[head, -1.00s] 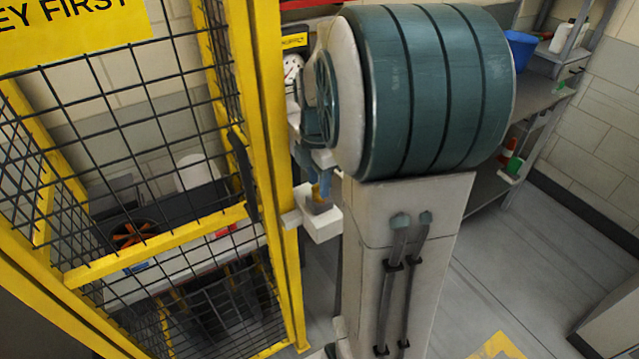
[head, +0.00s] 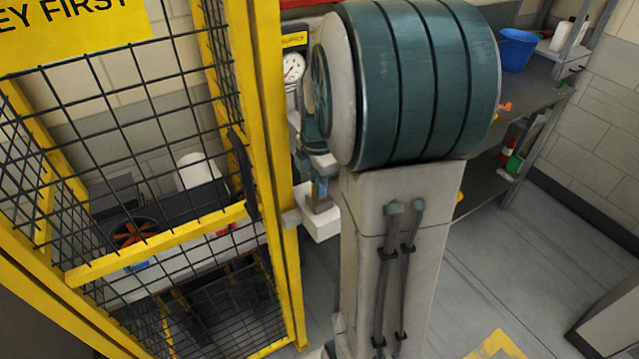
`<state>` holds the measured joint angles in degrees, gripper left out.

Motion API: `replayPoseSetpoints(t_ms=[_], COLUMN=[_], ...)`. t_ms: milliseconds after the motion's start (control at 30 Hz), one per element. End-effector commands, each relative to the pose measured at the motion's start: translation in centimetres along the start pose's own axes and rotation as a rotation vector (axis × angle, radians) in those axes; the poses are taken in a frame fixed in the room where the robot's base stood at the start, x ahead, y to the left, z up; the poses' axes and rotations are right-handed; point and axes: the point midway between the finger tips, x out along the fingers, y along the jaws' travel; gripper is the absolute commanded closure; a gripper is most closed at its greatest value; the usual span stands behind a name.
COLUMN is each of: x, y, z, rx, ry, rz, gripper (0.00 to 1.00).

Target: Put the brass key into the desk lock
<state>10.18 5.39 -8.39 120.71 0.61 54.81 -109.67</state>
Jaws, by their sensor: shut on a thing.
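My gripper (head: 320,190) is small in the view, pointing down just left of my arm's pale column. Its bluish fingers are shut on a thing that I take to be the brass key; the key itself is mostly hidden. The fingertips are right over a small white box (head: 320,227) beside the yellow cage post, which may be the lock's housing. A small brownish patch shows between the fingertips and the box top. I cannot tell whether the key touches the box or has entered any keyhole. No desk lock can be made out for certain.
A yellow mesh cage (head: 155,240) fills the left, with machinery inside. A pressure gauge (head: 293,68) is behind the post. A grey shelf (head: 545,85) with a blue bucket (head: 516,49) stands at the back right. My arm's teal drum blocks the middle. Floor on the right is clear.

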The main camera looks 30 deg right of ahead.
Motion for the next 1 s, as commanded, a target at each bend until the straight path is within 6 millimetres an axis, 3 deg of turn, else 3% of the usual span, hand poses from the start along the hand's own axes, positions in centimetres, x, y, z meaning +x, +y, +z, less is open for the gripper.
replayPoseSetpoints(t_ms=[1000], x=[-3.3], y=[0.0], z=[0.0], rx=[0.000], ry=[0.000], rz=[0.001], gripper=[1.00])
